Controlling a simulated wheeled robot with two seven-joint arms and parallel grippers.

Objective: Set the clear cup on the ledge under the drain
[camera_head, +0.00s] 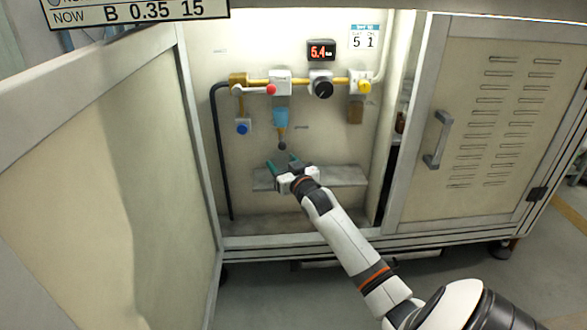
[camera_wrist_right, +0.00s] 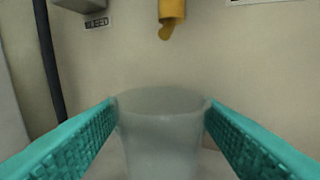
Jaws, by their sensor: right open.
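The clear cup (camera_wrist_right: 160,135) stands upright in the right wrist view, between the two teal fingers of my right gripper (camera_wrist_right: 160,108). The fingers are open, one on each side of the cup near its rim; I cannot tell whether they touch it. In the head view my right gripper (camera_head: 282,164) is over the grey ledge (camera_head: 345,176). The cup is hard to make out there. My left gripper is not in view.
The ledge sits inside an open cabinet. Above it are a yellow pipe, a black knob (camera_head: 321,87), a red-tipped valve (camera_head: 271,89) and a red display (camera_head: 321,50). A black hose (camera_head: 222,150) runs down the left. An open door (camera_head: 100,180) stands at left.

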